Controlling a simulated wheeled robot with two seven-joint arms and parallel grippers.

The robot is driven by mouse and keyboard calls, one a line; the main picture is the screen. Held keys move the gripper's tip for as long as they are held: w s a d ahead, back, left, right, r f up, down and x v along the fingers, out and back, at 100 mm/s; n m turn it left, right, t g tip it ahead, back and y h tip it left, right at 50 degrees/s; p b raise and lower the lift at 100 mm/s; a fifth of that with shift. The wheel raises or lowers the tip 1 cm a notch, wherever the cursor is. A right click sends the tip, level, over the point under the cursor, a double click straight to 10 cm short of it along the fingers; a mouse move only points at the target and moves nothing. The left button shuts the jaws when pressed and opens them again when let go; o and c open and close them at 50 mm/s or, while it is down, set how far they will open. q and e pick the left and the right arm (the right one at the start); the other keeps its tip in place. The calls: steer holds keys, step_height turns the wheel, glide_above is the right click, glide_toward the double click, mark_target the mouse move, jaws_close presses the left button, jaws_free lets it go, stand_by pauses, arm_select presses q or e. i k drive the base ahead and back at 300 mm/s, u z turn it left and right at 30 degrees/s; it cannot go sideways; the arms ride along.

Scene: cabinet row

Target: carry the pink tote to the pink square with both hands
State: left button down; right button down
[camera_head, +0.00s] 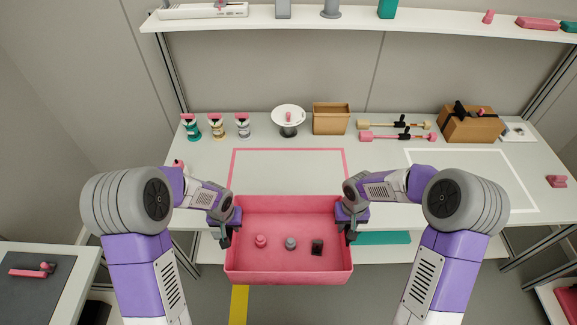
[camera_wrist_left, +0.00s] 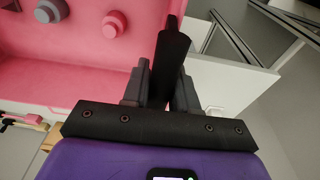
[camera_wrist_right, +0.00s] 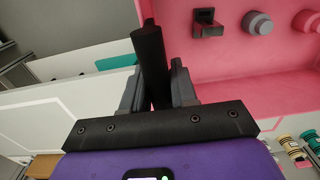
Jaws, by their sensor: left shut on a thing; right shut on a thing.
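The pink tote (camera_head: 288,270) is held between my two grippers in front of the table's near edge. Inside it are a pink piece, a grey piece and a dark piece. My left gripper (camera_head: 229,228) is shut on a dark handle (camera_wrist_left: 170,65) at the tote's left side. My right gripper (camera_head: 350,225) is shut on the matching dark handle (camera_wrist_right: 152,65) at the right side. The pink square (camera_head: 288,150) is an outline on the white table, just beyond the tote. The tote hides its near part.
A white-outlined square (camera_head: 478,150) lies to the right on the table (camera_head: 375,160). Several small jars, a white dish stand (camera_head: 288,115), a tan bin (camera_head: 331,119), mallet-like tools and a brown box (camera_head: 470,126) line the back. The inside of the pink square looks clear.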

mark_target(288, 179)
steer(key=i, duration=1.1)
